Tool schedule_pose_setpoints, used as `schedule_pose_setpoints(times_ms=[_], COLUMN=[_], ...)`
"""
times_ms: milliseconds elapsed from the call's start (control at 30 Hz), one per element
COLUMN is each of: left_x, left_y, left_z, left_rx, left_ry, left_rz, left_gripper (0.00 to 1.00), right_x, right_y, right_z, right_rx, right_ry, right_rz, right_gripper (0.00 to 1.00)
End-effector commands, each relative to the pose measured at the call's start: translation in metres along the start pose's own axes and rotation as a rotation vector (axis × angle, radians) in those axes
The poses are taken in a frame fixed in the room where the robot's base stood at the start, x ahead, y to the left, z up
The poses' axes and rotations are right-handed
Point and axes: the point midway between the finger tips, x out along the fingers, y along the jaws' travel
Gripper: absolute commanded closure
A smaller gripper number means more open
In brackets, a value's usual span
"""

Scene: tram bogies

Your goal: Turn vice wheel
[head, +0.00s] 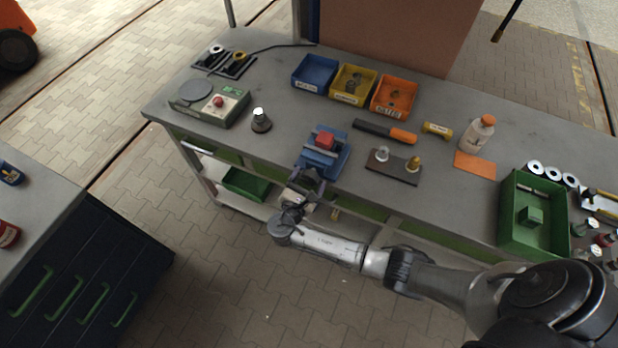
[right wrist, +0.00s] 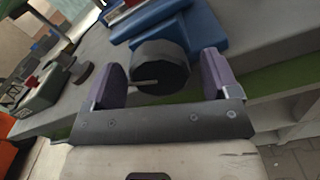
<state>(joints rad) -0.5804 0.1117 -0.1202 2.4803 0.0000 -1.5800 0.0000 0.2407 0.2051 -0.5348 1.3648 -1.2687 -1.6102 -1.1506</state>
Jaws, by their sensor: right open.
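The blue vice (head: 338,165) sits at the front edge of the grey workbench, with a red block (head: 325,139) on top of it. It also shows at the top of the right wrist view (right wrist: 205,28). The dark round vice wheel (right wrist: 160,66) faces my right wrist camera, with a pale line across its face. My right gripper (head: 305,184) is open in front of the vice, at the bench edge. In the right wrist view its two purple-grey fingers stand on either side of the wheel; contact cannot be told. My left gripper is out of view.
Blue, yellow and orange bins (head: 394,96) stand behind the vice. A plate with two knobs (head: 394,168) lies right of the vice. A green tray (head: 510,230) stands farther right.

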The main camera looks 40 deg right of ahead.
Motion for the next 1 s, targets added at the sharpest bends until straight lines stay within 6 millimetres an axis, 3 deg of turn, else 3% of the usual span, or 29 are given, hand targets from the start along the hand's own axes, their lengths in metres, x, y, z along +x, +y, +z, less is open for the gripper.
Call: schedule_pose_setpoints(times_ms=[467, 1000], left_x=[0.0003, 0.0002], left_y=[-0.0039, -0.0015], left_z=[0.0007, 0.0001], left_rx=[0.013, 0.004], left_ry=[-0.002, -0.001], left_rz=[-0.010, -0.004], left_gripper=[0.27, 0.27], right_x=[0.0078, 0.0074], right_y=[0.0002, 0.0001], right_z=[0.0003, 0.0002], right_rx=[0.000, 0.001], right_ry=[-0.001, 0.000], right_rz=[0.001, 0.000], right_gripper=[0.19, 0.68])
